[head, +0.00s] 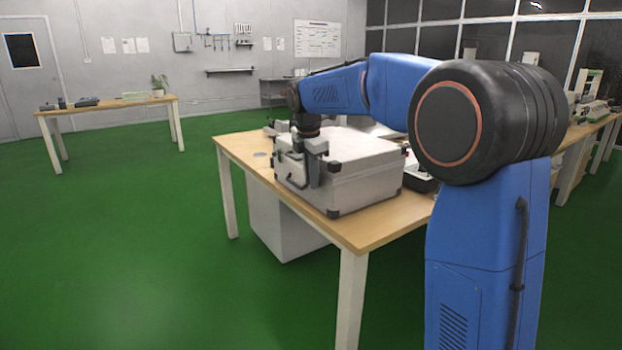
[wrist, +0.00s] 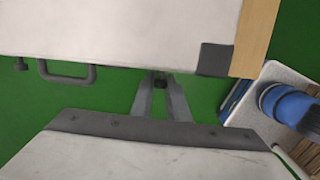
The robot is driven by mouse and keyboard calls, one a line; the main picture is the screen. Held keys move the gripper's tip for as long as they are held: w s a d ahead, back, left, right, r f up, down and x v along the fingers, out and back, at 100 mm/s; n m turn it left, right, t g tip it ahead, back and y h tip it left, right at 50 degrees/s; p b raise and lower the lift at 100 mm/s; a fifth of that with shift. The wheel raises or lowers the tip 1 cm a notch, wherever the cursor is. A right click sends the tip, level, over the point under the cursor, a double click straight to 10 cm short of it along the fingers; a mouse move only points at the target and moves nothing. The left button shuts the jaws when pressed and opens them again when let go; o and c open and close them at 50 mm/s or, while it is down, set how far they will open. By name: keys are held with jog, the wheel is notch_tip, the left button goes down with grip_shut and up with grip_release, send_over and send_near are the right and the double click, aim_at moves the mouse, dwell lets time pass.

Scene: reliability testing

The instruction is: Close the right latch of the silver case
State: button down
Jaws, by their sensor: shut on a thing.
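The silver case (head: 365,187) stands on the wooden table in the head view with its lid down. In the wrist view its pale top (wrist: 120,28) fills the upper part. My gripper (head: 315,184) is at the case's front side, pointing down. In the wrist view my gripper (wrist: 159,86) has its fingers close together on a small dark piece, the right latch (wrist: 159,83), at the case's front edge. The fingers hide most of this latch, so its exact position is unclear. The handle (wrist: 67,77) and the left latch (wrist: 20,64) stick out further left.
The table (head: 375,231) has a bare strip in front of the case and a dark tray (head: 420,178) behind it. Other items stand at its far end. A dark case corner (wrist: 214,59) is right of my gripper. Green floor lies around.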

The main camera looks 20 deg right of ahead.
jog(key=shift+f, duration=0.1)
jog(key=c, duration=2)
grip_release()
jog(key=shift+d, duration=0.1)
jog(key=v, duration=1.7)
jog(key=shift+s+r, duration=0.2)
jog(key=shift+r, duration=0.05)
